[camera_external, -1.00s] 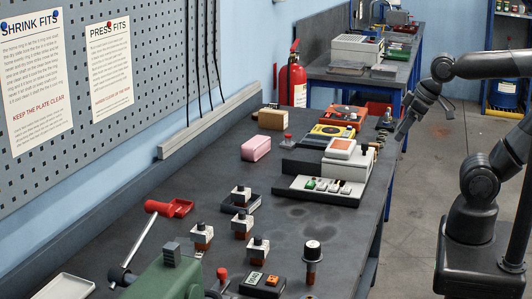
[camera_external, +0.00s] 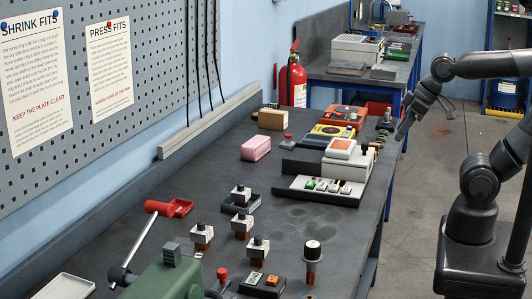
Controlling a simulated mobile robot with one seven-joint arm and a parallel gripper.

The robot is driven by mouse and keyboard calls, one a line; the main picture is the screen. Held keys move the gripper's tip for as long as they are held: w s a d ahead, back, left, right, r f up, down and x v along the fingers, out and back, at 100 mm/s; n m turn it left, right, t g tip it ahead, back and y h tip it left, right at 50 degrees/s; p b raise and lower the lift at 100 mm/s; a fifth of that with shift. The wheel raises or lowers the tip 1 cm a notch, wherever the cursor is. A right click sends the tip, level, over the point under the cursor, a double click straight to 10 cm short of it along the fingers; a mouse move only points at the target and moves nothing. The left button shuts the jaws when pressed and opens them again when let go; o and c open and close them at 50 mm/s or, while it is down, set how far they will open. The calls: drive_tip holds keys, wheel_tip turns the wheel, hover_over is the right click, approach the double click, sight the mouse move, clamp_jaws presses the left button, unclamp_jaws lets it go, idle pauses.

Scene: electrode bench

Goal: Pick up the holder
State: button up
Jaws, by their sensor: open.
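One block (camera_external: 241,196) sits in a dark open tray (camera_external: 254,203). Another block (camera_external: 242,224) stands in front of it. A third block (camera_external: 202,233) stands to the left and a fourth block (camera_external: 258,248) nearer the camera; these have brown lower parts. My gripper (camera_external: 413,122) is open and empty, tilted downward past the bench's right edge, well away from the blocks.
A white-topped device (camera_external: 340,165) with buttons, a yellow meter (camera_external: 331,133) and a pink block (camera_external: 256,147) stand farther back. The bench middle is partly clear.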

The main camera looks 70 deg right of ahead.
drive_tip(key=shift+o, duration=0.4)
drive_tip(key=shift+w, duration=0.1)
drive_tip(key=w+a+r, duration=0.2)
drive_tip(key=w+a, duration=0.1)
drive_tip(key=w, duration=0.3)
drive_tip(key=w+a+r, duration=0.2)
drive_tip(key=w+r, duration=0.1)
drive_tip(key=w, duration=0.4)
drive_tip(key=g, duration=0.1)
hover_over(201, 229)
drive_tip(key=s, duration=0.3)
wheel_tip(201, 229, down, 15)
drive_tip(key=x, duration=1)
drive_tip(key=shift+s+d+f, duration=0.15)
drive_tip(key=shift+s+d, duration=0.05)
drive_tip(key=shift+d, duration=0.2)
clamp_jaws()
drive_tip(key=shift+r, duration=0.2)
